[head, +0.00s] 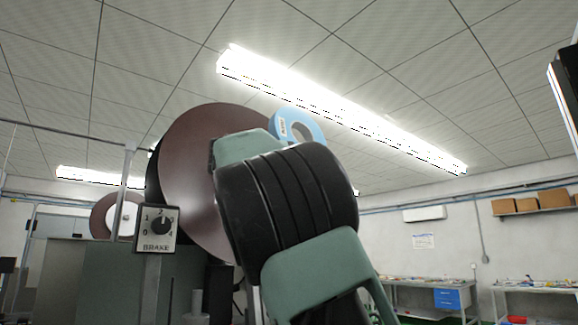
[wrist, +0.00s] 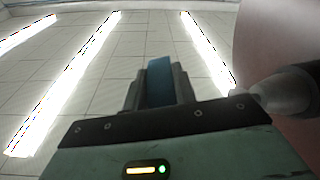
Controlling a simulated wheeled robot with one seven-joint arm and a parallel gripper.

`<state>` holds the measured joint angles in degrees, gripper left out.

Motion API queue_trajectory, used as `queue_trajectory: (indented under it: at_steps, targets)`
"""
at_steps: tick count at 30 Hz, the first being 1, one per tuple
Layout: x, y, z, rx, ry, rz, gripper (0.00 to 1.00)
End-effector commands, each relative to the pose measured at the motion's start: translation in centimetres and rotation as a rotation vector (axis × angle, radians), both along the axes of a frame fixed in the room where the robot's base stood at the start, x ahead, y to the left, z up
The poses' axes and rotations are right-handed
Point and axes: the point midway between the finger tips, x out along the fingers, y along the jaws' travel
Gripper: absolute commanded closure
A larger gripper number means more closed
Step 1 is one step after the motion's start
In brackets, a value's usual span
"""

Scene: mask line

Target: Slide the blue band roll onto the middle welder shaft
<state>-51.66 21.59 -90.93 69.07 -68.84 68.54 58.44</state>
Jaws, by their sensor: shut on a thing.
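The blue band roll (head: 311,121) shows in the head view above and behind my arm, as a blue ring with a white label on its left part. Its lower part is hidden behind my arm. In the wrist view the blue band roll (wrist: 159,80) is a narrow blue strip, seen edge-on, between the fingers of my gripper (wrist: 158,84). The gripper is shut on it and holds it up against the ceiling. A large brown disc (head: 195,165) stands to the left of my arm.
A brake dial box (head: 157,228) on a post stands left of my arm. A smaller brown disc with a white hub (head: 117,217) is farther left. In the wrist view a grey rounded part (wrist: 285,92) and the brown disc (wrist: 285,35) are close on the right. Workbenches (head: 440,283) stand far right.

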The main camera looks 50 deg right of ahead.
Motion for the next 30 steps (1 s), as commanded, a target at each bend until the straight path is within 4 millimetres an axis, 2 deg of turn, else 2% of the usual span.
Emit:
queue_trajectory:
  at_steps: [30]
  targets:
    - [5.0, -1.2, -0.8, -0.002, 0.002, -0.001, 1.00]
